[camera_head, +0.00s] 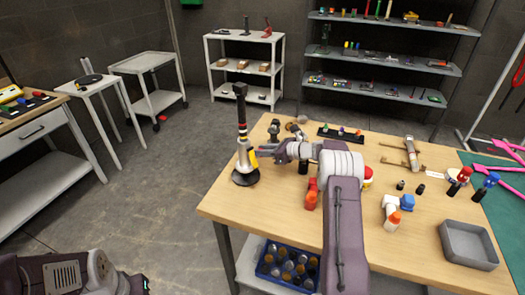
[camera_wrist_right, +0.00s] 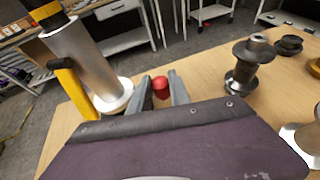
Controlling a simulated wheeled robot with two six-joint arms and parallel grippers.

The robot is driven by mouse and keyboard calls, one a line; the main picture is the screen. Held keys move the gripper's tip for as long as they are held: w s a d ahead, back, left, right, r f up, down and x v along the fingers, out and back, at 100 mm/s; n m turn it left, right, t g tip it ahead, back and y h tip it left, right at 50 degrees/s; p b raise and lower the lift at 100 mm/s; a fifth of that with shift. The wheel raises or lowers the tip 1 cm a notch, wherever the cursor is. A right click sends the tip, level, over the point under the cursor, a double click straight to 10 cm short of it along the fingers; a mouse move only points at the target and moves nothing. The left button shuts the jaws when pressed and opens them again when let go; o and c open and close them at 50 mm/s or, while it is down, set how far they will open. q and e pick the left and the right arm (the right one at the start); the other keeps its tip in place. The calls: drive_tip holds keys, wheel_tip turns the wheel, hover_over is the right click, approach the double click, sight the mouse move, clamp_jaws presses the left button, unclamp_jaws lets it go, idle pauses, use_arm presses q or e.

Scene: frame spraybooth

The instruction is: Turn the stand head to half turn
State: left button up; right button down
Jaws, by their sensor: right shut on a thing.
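The stand (camera_head: 244,160) is upright at the left edge of the wooden table, with a round black base, a silver body, a yellow part on its side and a tall dark upper post (camera_head: 241,108) with pale and red bands. In the right wrist view its silver body (camera_wrist_right: 82,58) and yellow part (camera_wrist_right: 72,92) are at the left. My right gripper (camera_head: 262,152) reaches the stand from the right. In the right wrist view its fingers (camera_wrist_right: 158,88) are closed around a small red knob (camera_wrist_right: 161,87). How the knob joins the stand is hidden. My left gripper is out of view.
A dark spool-shaped part (camera_wrist_right: 246,64) stands right of the gripper. Red bottle (camera_head: 311,194), white bottle (camera_head: 391,215) and grey tray (camera_head: 467,245) are on the table (camera_head: 270,215). A blue crate (camera_head: 286,268) with jars is below.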

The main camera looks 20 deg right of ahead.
drive_tip(key=shift+s+a+f, duration=0.2)
drive_tip(key=shift+a+f, duration=0.1)
drive_tip(key=shift+f, duration=0.2)
drive_tip(key=c, duration=1.2)
unclamp_jaws()
drive_tip(key=shift+w+r, duration=0.1)
drive_tip(key=shift+r, duration=0.25)
drive_tip(key=s+d+r, duration=0.7)
drive_tip(key=s+r, duration=0.2)
drive_tip(key=r, duration=0.2)
drive_tip(key=shift+s, duration=0.2)
